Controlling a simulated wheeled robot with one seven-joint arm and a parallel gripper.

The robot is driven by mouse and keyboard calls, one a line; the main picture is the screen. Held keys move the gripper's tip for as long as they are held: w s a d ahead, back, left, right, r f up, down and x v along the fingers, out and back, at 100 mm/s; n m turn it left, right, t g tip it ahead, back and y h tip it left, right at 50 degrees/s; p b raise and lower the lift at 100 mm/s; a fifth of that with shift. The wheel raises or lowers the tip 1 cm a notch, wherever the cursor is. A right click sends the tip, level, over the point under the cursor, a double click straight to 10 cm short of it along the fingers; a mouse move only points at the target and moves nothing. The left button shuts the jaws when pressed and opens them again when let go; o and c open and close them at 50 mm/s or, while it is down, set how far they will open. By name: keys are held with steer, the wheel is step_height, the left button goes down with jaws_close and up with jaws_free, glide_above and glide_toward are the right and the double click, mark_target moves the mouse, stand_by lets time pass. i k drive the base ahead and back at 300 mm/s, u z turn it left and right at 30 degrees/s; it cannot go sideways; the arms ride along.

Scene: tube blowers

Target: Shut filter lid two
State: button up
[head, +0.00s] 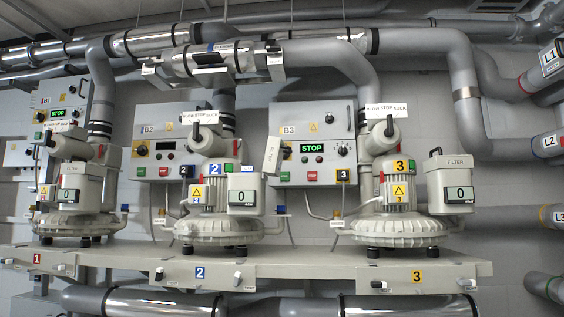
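Blower two (215,230) stands in the middle of the shelf, marked with a blue 2. Its filter box (243,206), with a display reading 0, sits at its right side. Filter lid two (271,156) is a pale panel standing nearly upright, slightly tilted, above the right edge of the box, so it is open. The lid partly overlaps the B3 control box behind it. My gripper is not in view.
Blower one (75,222) at left and blower three (388,230) at right have filter boxes with lids that look shut. The control boxes B2 (160,150) and B3 (318,150) are behind. Large pipes (340,48) run above. The shelf front (330,268) carries small knobs.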

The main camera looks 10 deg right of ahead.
mark_target(276, 148)
steer(key=u, duration=0.65)
steer(key=i, duration=0.8)
steer(key=u, duration=0.35)
